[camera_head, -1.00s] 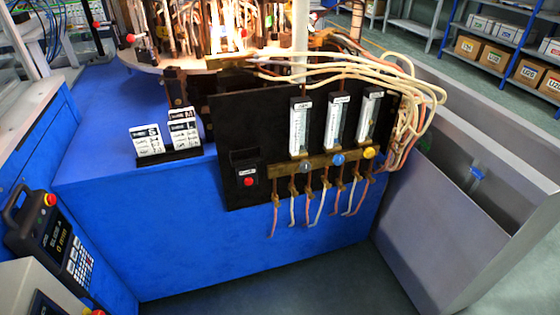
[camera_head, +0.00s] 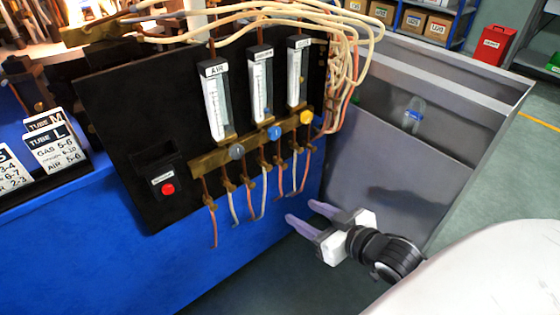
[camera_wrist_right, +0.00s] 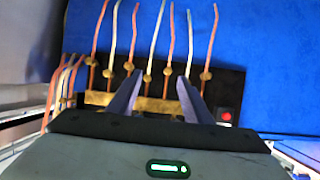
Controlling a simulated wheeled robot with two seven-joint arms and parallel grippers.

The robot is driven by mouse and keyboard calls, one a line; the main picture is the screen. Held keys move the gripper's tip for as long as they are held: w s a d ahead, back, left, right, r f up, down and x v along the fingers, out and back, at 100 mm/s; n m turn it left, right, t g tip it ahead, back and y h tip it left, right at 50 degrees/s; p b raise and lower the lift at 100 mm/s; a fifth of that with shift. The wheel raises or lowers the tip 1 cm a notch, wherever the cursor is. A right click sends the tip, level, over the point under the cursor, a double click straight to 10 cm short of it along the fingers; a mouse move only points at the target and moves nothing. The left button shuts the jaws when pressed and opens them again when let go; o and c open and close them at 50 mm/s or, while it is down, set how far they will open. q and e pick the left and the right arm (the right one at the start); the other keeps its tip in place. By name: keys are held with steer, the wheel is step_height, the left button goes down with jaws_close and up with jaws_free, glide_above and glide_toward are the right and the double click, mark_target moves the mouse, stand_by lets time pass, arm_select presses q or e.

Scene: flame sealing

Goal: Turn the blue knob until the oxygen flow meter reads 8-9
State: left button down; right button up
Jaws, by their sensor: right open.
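The blue knob (camera_head: 274,132) sits on the brass manifold below the middle flow meter (camera_head: 261,82), between a grey knob (camera_head: 237,152) and a yellow knob (camera_head: 306,117). The middle meter's reading is too small to tell. My right gripper (camera_head: 301,218) is open and empty, below and right of the knobs, apart from the panel. In the right wrist view its two purple fingers (camera_wrist_right: 154,98) point toward the brass manifold (camera_wrist_right: 150,103) and hanging hoses; the blue knob cannot be made out there. My left gripper is not in view.
The black panel (camera_head: 120,130) carries a red button (camera_head: 167,188). Pink and white hoses hang below the manifold, and pale hoses loop above the meters. Label cards (camera_head: 52,145) stand at left. A grey bin (camera_head: 400,150) stands at right.

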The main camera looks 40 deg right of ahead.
steer(key=w+d+r+t+b, duration=0.3)
steer(key=w+d+r+b, duration=0.1)
steer(key=b, duration=0.1)
steer(key=t+y+b, duration=0.1)
steer(key=t+b, duration=0.1)
steer(key=b, duration=0.2)
glide_toward(276, 133)
steer(key=w+b, duration=0.1)
steer(key=w, duration=0.2)
steer(key=w+b, duration=0.1)
steer(key=w, duration=0.3)
steer(key=shift+w+a+b, duration=0.25)
steer(key=shift+w+b, duration=0.05)
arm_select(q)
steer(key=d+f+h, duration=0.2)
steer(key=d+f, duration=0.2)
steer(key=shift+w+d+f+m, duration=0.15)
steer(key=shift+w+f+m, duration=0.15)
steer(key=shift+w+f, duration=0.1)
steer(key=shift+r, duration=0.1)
arm_select(e)
steer(key=c, duration=1.1)
steer(key=shift+o, duration=0.2)
steer(key=shift+n, duration=0.3)
arm_select(q)
steer(key=shift+p, duration=0.3)
